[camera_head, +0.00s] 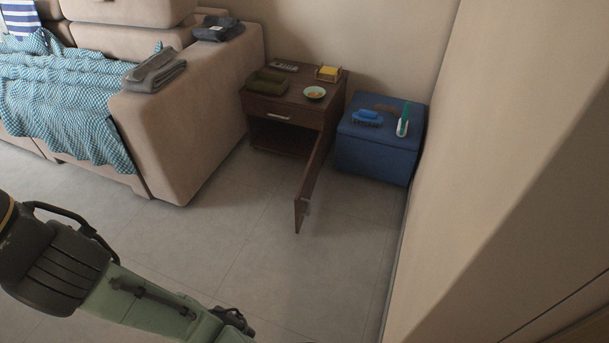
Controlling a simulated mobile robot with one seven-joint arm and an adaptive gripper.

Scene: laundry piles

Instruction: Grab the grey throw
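A folded grey throw (154,72) lies on top of the near end of the beige sofa's armrest. A second folded cloth, dark blue-grey (218,28), lies farther back on the same armrest. My arm crosses the lower left of the head view, well below and in front of the sofa. It runs out of the bottom edge, and my gripper's fingers are not visible. Nothing touches the grey throw except the armrest under it.
A blue-white patterned blanket (62,95) drapes over the sofa seat (185,130). A brown nightstand (290,112) holds several small items, and its door (309,190) stands open into the room. A blue storage box (375,152) stands by the right wall. The floor (240,240) in front is clear.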

